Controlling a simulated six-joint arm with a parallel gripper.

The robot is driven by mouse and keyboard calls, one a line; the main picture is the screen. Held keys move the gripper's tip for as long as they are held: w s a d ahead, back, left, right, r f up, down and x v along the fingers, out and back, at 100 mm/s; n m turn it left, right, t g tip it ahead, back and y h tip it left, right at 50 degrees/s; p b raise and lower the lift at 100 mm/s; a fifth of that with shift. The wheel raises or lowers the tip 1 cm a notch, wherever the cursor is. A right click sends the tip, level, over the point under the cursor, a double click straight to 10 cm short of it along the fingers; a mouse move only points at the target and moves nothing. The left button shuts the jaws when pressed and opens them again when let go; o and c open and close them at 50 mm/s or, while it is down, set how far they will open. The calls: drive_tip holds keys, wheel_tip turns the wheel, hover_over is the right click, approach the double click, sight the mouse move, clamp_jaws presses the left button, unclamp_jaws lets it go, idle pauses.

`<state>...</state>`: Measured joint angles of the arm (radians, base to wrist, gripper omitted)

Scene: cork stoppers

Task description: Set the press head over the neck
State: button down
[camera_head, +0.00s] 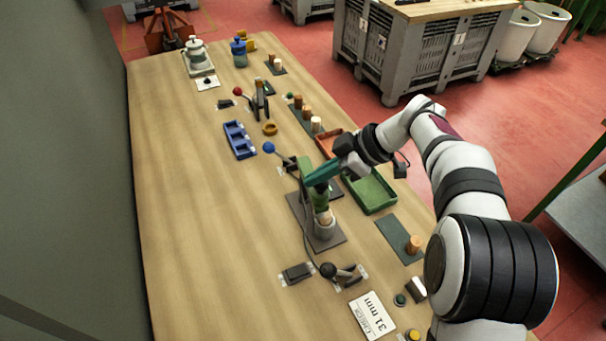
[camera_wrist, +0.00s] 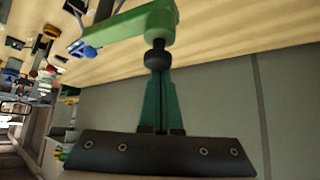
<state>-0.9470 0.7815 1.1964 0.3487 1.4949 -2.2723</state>
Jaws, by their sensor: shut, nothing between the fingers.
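The press stands on a grey base plate (camera_head: 334,240) in the middle of the bench. Its green arm also shows in the wrist view (camera_wrist: 120,30), with a black round piece (camera_wrist: 157,56) under its end. My gripper (camera_head: 312,178) is at the top of the press, with dark green fingers. In the wrist view my gripper (camera_wrist: 157,78) is shut and empty, its fingertips close to the black piece. I cannot tell whether they touch. Below it in the head view is a grey cup-like holder (camera_head: 324,229). The neck is not clearly visible, so its alignment with the head cannot be told.
A green tray (camera_head: 373,194) lies right of the press, and a dark mat with a cork (camera_head: 413,244) nearer. A blue tray (camera_head: 239,139) lies to the left. The bench's left side (camera_head: 200,230) is clear.

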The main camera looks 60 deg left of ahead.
drive_tip(key=shift+w+d, duration=0.15)
drive_tip(key=shift+w, duration=0.9)
drive_tip(key=shift+w+f, duration=0.1)
drive_tip(key=shift+w, duration=0.05)
wheel_tip(320, 180, up, 8)
drive_tip(key=w, duration=0.2)
drive_tip(key=shift+w+d, duration=0.15)
drive_tip(key=shift+d, duration=0.05)
